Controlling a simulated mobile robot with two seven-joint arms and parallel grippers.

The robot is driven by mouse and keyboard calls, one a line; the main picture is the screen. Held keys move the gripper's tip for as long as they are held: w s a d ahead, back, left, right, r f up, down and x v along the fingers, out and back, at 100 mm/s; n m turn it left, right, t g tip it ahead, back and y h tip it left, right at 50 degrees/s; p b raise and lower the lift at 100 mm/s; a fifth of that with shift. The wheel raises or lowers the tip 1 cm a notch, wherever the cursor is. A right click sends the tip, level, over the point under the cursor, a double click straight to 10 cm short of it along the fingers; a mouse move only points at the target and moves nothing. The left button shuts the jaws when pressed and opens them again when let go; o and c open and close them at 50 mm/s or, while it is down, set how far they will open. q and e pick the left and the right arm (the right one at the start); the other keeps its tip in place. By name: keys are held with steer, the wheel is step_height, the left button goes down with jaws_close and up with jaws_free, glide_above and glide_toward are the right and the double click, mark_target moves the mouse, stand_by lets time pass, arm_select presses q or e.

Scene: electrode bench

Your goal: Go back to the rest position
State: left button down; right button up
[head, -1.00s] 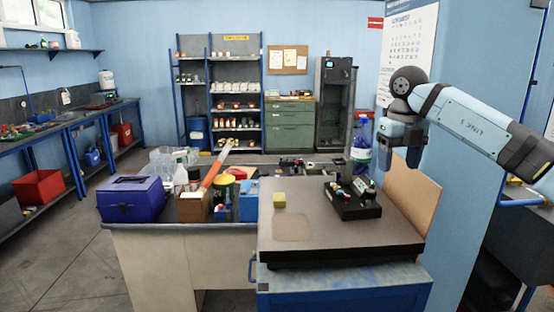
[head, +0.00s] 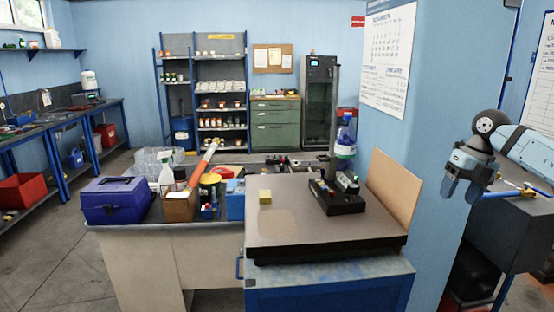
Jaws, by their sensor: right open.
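My right gripper (head: 460,190) hangs at the right side of the head view, fingers pointing down, with nothing seen between them. It is clear of the bench, to the right of the blue wall panel and in front of a dark side table. My right arm comes in from the right edge. My left gripper is not in view. On the bench top (head: 290,238) stand a black fixture (head: 340,203) with small parts on it and a yellow block (head: 265,197).
A blue toolbox (head: 117,201), a spray bottle (head: 166,180) and a blue box (head: 235,206) crowd the counter at left. An upright board (head: 394,192) edges the bench's right side. The dark table (head: 515,207) at right holds blue and yellow tools. Floor at left is open.

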steer(key=s+a+f+m+t+y, duration=0.2)
steer(key=s+a+f+t+y, duration=0.15)
steer(key=a+f+y, duration=0.55)
steer(key=s+a+f+m+t+y, duration=0.25)
steer(key=s+a+f, duration=0.35)
steer(key=f, duration=0.6)
steer(key=s+d+f+m+t+h, duration=0.1)
steer(key=s+d+f+m+h, duration=0.25)
steer(key=s+f+m, duration=0.35)
steer(key=s+d+f+m+t+h, duration=0.1)
steer(key=s+d+f+m+h, duration=0.25)
steer(key=s+f+m, duration=0.4)
steer(key=s+d+f+m+t+h, duration=0.1)
steer(key=s+d+f+m+h, duration=0.2)
steer(key=s+f+m+h, duration=0.5)
steer(key=s+a+m+t+y, duration=0.25)
steer(key=a+m+y, duration=0.2)
steer(key=a, duration=1.75)
step_height(320, 180, up, 11)
steer(key=p, duration=1.2)
steer(key=shift+s+d+g, duration=0.2)
steer(key=shift+s+g, duration=0.05)
steer(key=shift+g, duration=0.1)
